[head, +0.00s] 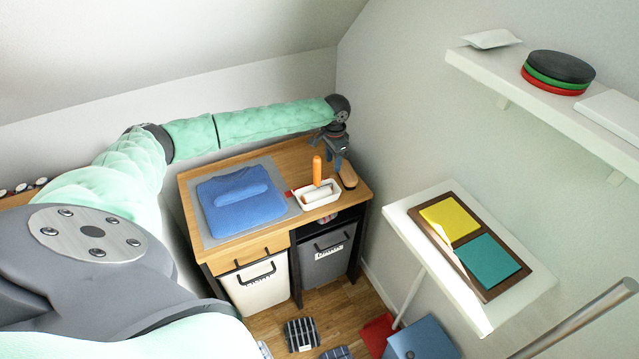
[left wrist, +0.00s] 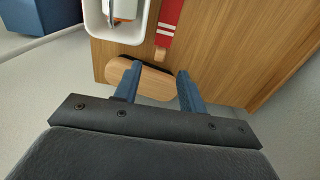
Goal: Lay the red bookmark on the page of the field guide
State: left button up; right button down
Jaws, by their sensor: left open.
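The red bookmark, a red strip with white stripes and a tan end (left wrist: 170,22), lies on the wooden desktop beside the white tray in the left wrist view. In the head view a red end (head: 289,194) shows left of the tray; the rest is hidden there. My left gripper (head: 338,158) is open near the desk's right end. In the left wrist view its fingertips (left wrist: 158,72) point toward the desk, short of the bookmark, with a wooden brush below them. I cannot identify the field guide or its page for certain. My right gripper is out of view.
The brush (head: 347,174) is at the desk's right edge. The white tray (head: 305,206) holds items, with an orange cylinder (head: 317,170) beside or in it. A blue folded cloth (head: 240,201) covers the left. A white stand (head: 398,222) bears a brown board (head: 494,290) with yellow and teal squares.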

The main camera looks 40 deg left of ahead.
aim_at(333, 176)
pick_arm(q)
jog(key=shift+f, duration=0.75)
notch_tip(333, 176, down, 4)
jog(key=shift+w+f+p, duration=0.1)
jog(key=shift+w+p, duration=0.05)
jog(key=shift+p, duration=0.6)
jog(key=shift+f, duration=0.25)
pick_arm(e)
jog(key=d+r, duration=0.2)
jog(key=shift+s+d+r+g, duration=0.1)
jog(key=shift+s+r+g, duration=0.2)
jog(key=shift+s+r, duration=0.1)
pick_arm(q)
jog(key=shift+c, duration=0.2)
grip_shut()
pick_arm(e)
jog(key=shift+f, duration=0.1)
